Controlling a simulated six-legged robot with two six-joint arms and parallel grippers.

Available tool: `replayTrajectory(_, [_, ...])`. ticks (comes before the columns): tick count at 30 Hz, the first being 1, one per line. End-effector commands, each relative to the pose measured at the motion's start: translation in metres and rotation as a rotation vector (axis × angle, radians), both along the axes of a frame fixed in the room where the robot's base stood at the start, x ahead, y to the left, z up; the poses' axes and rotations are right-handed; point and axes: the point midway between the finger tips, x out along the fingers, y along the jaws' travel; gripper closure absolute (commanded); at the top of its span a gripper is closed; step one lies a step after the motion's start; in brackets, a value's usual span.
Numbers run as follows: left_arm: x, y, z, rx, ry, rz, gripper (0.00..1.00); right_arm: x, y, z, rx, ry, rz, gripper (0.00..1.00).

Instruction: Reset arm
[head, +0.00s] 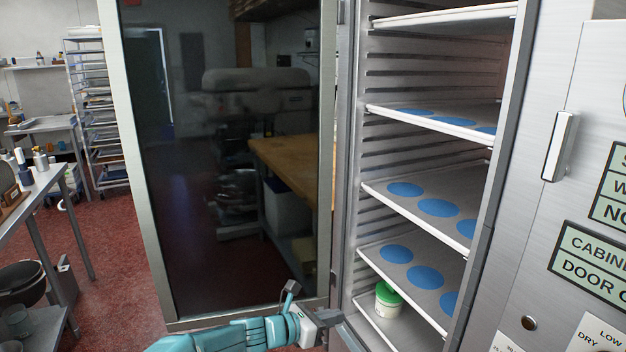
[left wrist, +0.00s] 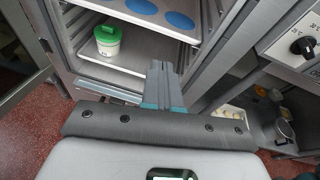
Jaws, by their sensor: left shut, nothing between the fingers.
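My left gripper (head: 328,318) is at the bottom middle of the head view, its teal arm coming in from the lower left. It is in front of the open cabinet's lower part, near the door's bottom edge. In the left wrist view the gripper's fingers (left wrist: 162,82) are together, with nothing between them. A white tub with a green lid (head: 388,298) stands upright on the cabinet's lowest visible shelf. The tub also shows in the left wrist view (left wrist: 108,42), apart from the fingers. My right gripper is not in view.
The dark glass cabinet door (head: 235,170) stands open to the left. Shelves inside hold trays (head: 372,190) with blue discs. A closed steel door with a handle (head: 560,145) is at the right. A wire rack (head: 100,115) and a steel table (head: 40,190) stand at the left.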

Motion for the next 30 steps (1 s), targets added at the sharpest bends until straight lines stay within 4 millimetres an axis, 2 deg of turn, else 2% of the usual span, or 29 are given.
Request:
replayTrajectory(1, [-0.015, 0.018, -0.036, 0.077, 0.043, -0.012, 1.0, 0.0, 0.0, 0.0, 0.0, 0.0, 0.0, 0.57])
replayTrajectory(3, [-0.041, 0.041, -0.084, 0.2, 0.088, -0.05, 1.0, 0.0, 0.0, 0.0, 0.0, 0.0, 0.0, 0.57])
replayTrajectory(5, [-0.068, 0.061, -0.122, 0.309, 0.116, -0.097, 1.0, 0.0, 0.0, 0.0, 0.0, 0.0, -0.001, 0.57])
replayTrajectory(6, [-0.089, 0.074, -0.146, 0.382, 0.13, -0.137, 1.0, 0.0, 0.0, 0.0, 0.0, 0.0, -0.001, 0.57])
replayTrajectory(8, [-0.123, 0.094, -0.179, 0.489, 0.143, -0.211, 1.0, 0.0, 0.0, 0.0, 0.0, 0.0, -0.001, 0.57])
replayTrajectory(9, [-0.148, 0.107, -0.199, 0.561, 0.144, -0.271, 1.0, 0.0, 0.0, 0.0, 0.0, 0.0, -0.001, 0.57])
replayTrajectory(11, [-0.188, 0.126, -0.225, 0.665, 0.132, -0.379, 1.0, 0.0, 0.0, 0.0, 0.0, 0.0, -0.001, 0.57])
replayTrajectory(13, [-0.238, 0.147, -0.25, 0.78, 0.091, -0.535, 1.0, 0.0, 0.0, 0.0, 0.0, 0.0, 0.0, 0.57])
replayTrajectory(14, [-0.26, 0.155, -0.258, 0.826, 0.059, -0.613, 1.0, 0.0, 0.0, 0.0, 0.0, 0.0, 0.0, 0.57])
replayTrajectory(15, [-0.291, 0.166, -0.267, 0.881, 0.006, -0.727, 1.0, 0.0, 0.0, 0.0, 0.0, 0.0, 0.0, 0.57])
replayTrajectory(18, [-0.361, 0.181, -0.276, 0.984, -0.234, -1.049, 1.0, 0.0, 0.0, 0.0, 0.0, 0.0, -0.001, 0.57])
replayTrajectory(21, [-0.398, 0.179, -0.272, 1.027, -0.546, -1.297, 1.0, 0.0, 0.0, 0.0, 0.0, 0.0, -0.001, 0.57])
replayTrajectory(23, [-0.405, 0.176, -0.269, 1.044, -0.719, -1.387, 1.0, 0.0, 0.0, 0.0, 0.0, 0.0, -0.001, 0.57])
replayTrajectory(25, [-0.395, 0.174, -0.268, 1.092, -0.887, -1.435, 1.0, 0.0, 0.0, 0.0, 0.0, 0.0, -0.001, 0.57])
replayTrajectory(27, [-0.387, 0.175, -0.268, 1.123, -0.949, -1.452, 1.0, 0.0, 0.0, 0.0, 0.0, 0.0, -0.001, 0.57])
replayTrajectory(30, [-0.387, 0.175, -0.268, 1.125, -0.968, -1.467, 1.0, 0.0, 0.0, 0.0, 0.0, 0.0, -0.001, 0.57])
